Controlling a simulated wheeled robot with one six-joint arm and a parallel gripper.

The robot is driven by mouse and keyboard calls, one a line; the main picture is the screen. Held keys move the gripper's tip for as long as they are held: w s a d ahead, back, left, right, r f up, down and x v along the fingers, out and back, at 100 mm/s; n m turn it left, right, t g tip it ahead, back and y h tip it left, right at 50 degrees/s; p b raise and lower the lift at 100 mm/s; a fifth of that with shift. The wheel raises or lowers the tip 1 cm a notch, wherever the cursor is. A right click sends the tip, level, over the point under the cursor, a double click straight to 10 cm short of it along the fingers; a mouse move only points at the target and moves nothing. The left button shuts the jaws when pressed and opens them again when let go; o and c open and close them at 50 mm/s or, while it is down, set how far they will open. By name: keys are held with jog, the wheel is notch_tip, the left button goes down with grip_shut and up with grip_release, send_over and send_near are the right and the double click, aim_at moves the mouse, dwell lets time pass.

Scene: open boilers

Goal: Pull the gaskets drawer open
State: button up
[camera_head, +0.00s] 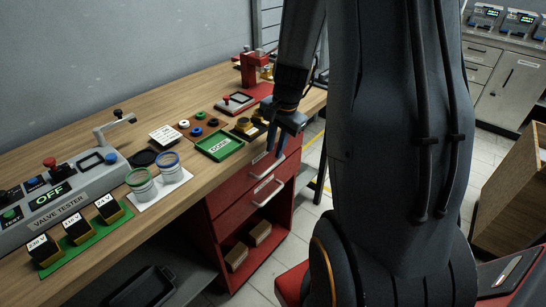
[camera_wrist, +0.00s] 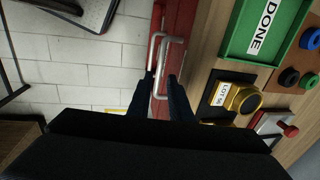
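A red cabinet under the bench has two shut drawers, an upper drawer (camera_head: 252,175) and a lower drawer (camera_head: 236,219), each with a pale bar handle. No gaskets label is readable. My gripper (camera_head: 277,150) hangs just in front of the upper drawer, pointing down. In the wrist view my gripper (camera_wrist: 160,84) has its two dark fingers apart, with the upper handle (camera_wrist: 168,68) showing between and beyond them. The lower handle (camera_wrist: 153,50) lies just left of it. I cannot tell whether a finger touches the handle.
The wooden bench (camera_head: 199,98) carries a green DONE tray (camera_head: 220,146), a valve tester (camera_head: 62,202) and two jars. Two blocks lie on the cabinet's open bottom shelf (camera_head: 262,262). A wooden box (camera_head: 510,190) stands at right. Tiled floor is free before the drawers.

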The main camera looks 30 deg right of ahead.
aim_at(271, 167)
jog(key=f, duration=0.2)
jog(key=w+f, duration=0.1)
jog(key=f, duration=0.4)
jog(key=shift+w+a+f, duration=0.1)
jog(key=shift+w+f, duration=0.2)
jog(key=shift+f, duration=0.1)
grip_shut()
